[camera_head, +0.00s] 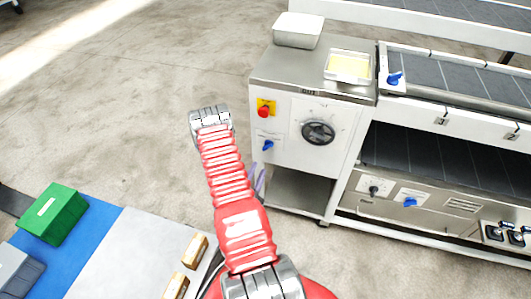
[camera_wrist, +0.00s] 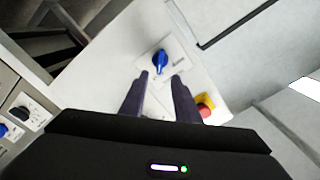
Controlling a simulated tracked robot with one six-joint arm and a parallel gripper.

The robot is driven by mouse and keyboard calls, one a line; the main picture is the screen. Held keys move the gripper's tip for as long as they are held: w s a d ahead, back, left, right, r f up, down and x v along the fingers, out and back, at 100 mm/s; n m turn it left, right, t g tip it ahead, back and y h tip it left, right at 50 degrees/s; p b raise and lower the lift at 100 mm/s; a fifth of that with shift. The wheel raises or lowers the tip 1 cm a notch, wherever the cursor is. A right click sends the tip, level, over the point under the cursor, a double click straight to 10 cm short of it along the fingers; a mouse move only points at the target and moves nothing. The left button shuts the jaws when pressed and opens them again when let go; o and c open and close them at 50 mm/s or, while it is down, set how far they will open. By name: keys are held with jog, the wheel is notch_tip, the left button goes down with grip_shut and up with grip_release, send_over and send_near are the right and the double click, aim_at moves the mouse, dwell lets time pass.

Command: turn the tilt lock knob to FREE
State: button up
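Three blue knobs show in the head view: one (camera_head: 268,145) below the red button on the white cabinet, one (camera_head: 395,78) on the upper conveyor's end, and one (camera_head: 410,202) on the lower panel. Their labels are too small to read, so I cannot tell which is the tilt lock. In the wrist view, a blue knob (camera_wrist: 160,61) on a pale plate lies just beyond the fingertips of my gripper (camera_wrist: 160,77). The fingers are apart with nothing between them. Contact with the knob is not visible. In the head view my red arm hides most of the gripper.
A red emergency button (camera_head: 264,110) on yellow sits near the cabinet knob; it also shows in the wrist view (camera_wrist: 205,105). Bare floor lies left of the cabinet.

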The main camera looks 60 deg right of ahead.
aim_at(268, 146)
jog(key=w+d, duration=0.1)
jog(key=d, duration=1)
jog(key=shift+w+d, duration=0.2)
jog(key=shift+w, duration=0.2)
grip_shut()
